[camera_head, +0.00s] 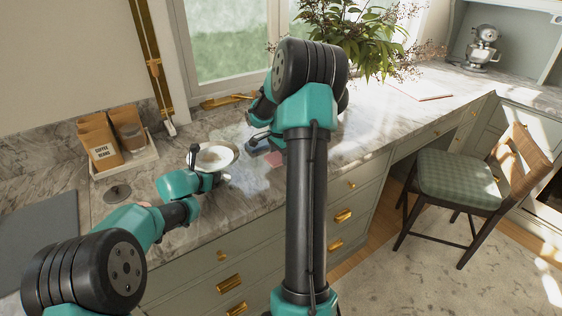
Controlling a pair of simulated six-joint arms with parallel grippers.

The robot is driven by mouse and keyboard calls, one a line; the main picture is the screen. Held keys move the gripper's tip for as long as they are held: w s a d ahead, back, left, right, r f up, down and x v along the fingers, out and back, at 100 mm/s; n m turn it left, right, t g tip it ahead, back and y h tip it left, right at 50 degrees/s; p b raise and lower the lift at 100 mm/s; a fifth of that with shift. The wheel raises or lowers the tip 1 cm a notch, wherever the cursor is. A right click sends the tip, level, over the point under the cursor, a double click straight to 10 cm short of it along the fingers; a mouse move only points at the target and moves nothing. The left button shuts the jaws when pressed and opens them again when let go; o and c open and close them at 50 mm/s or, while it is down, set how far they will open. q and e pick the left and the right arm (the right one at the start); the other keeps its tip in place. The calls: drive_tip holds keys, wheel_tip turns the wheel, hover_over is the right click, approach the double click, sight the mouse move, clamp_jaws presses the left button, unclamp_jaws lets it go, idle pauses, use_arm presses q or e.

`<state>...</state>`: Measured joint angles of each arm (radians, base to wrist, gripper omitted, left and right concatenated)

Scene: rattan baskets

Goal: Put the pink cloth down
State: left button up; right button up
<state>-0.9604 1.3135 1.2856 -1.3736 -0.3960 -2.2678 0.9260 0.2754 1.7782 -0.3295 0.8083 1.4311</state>
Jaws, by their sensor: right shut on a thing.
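The pink cloth (275,158) shows as a small pinkish patch at the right gripper, above the marble counter near its front edge. My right gripper (262,145) is shut on it, and my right arm hides part of both. I cannot tell whether the cloth touches the counter. My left gripper (208,172) is at the near side of a white round dish (214,156). Whether its fingers are open or shut is unclear.
A tray (122,163) with coffee bean packs (100,145) stands on the counter (240,198) at the left. A leafy plant (375,40) stands behind my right arm. Free counter lies to the right, with a flat pad (420,88). A chair (460,180) stands on the floor.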

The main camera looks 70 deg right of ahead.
drive_tip(key=shift+f, duration=1.5)
drive_tip(key=o, duration=0.8)
drive_tip(key=shift+f, duration=0.1)
drive_tip(key=r, duration=1.2)
drive_tip(key=shift+a+r, duration=0.15)
drive_tip(key=shift+a, duration=0.05)
drive_tip(key=shift+o, duration=0.4)
